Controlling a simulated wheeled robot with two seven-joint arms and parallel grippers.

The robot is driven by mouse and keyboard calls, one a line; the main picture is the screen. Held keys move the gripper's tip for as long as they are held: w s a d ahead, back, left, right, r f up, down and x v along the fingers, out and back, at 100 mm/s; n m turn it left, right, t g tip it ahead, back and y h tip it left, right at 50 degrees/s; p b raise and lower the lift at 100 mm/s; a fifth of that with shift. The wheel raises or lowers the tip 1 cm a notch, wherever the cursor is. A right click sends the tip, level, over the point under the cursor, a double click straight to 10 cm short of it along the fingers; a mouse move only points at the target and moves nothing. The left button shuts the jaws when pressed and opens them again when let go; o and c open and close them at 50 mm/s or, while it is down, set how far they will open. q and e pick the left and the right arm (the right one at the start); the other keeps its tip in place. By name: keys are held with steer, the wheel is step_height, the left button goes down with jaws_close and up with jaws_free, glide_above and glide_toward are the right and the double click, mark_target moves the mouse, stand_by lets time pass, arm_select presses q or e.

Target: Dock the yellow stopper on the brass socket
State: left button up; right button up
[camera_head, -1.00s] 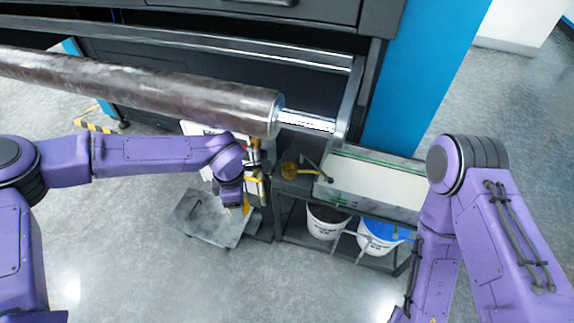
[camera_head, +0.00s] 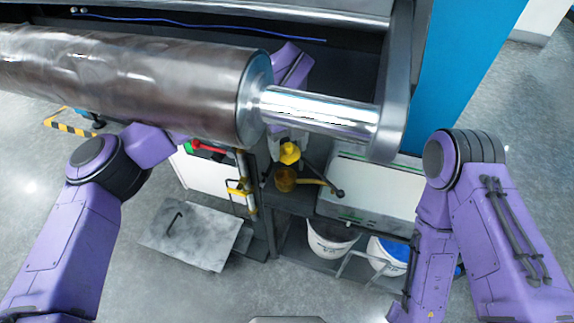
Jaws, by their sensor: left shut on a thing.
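The yellow stopper (camera_head: 289,153) is held below the shiny end shaft of the large roll. My left gripper (camera_head: 288,138) is shut on it from above; the roll and its shaft hide much of the wrist and jaws. The brass socket (camera_head: 285,179) is a small round cup on the dark stand, just below the stopper in the picture. I cannot tell whether the stopper touches it. My right arm comes down at the right, and its gripper is not in view.
The large roll (camera_head: 130,85) and its bright shaft (camera_head: 320,108) cross in front of my left arm. A dark lever with a yellow part (camera_head: 318,183) lies right of the socket. A white bucket (camera_head: 329,238) stands on the shelf below. A grey plate (camera_head: 195,235) lies at lower left.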

mark_target(286, 164)
arm_select(q)
steer(key=f, duration=0.5)
steer(key=shift+a+f+b, duration=0.15)
steer(key=shift+a+b, duration=0.15)
steer(key=shift+b, duration=0.05)
steer(key=shift+f, duration=0.1)
steer(key=shift+f, duration=0.5)
steer(key=o, duration=1)
steer(key=shift+o, duration=0.2)
step_height(286, 164, up, 13)
steer(key=shift+r+p, duration=0.15)
steer(key=shift+p, duration=1.05)
